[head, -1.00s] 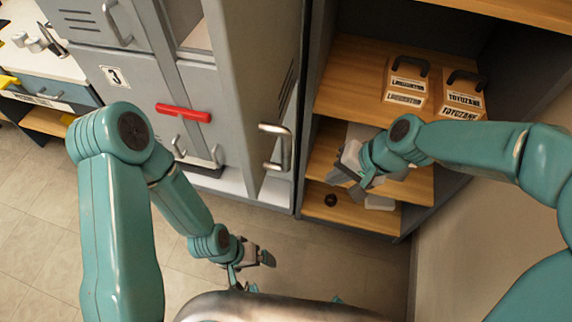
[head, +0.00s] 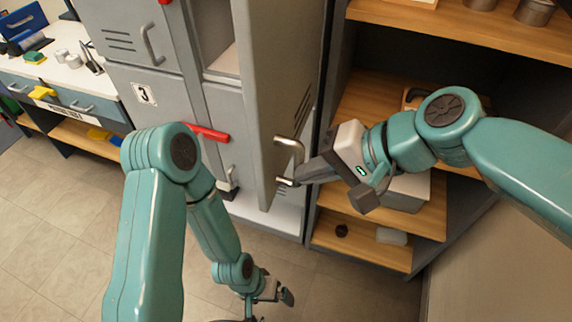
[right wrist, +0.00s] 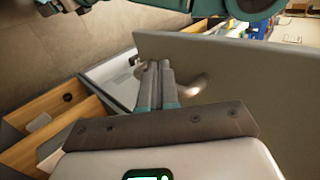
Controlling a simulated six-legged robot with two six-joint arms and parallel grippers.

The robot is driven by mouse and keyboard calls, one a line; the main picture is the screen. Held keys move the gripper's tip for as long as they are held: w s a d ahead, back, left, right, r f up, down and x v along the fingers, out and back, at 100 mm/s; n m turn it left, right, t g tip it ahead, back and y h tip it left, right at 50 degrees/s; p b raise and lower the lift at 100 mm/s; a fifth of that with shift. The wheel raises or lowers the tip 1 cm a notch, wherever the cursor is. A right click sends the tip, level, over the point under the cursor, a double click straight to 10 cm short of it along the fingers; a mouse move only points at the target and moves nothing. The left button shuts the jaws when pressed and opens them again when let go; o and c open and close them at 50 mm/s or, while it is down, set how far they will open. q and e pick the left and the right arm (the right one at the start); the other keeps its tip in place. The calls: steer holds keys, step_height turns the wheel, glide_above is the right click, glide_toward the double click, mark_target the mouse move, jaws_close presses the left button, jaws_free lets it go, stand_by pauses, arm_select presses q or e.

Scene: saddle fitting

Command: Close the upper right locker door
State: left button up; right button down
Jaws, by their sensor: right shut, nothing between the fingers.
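The upper right locker door (head: 275,80) is a tall grey panel that stands open, swung out from the grey lockers. Its bar handle (head: 288,150) is near the lower edge; in the right wrist view the handle (right wrist: 192,88) shows beside my fingers. My right gripper (head: 300,179) is shut and empty, its fingertips at the lower end of the handle; I cannot tell whether they touch. It also shows in the right wrist view (right wrist: 154,68), in front of the door panel (right wrist: 240,80). My left gripper (head: 275,290) hangs low over the floor, too small to read.
A locker marked 3 (head: 145,93) and a red handle (head: 208,132) are left of the door. An open cabinet with wooden shelves (head: 365,250) stands right, behind my right arm. A workbench (head: 70,72) is at the far left. Floor at lower left is clear.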

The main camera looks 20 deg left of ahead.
mark_target(268, 172)
steer(key=shift+a+f+p, duration=0.15)
steer(key=shift+a+p, duration=0.15)
steer(key=shift+a, duration=0.8)
steer(key=shift+a+f+p, duration=0.1)
steer(key=shift+a+p, duration=0.15)
steer(key=shift+a, duration=0.8)
steer(key=shift+s+a, duration=0.1)
steer(key=shift+a, duration=0.1)
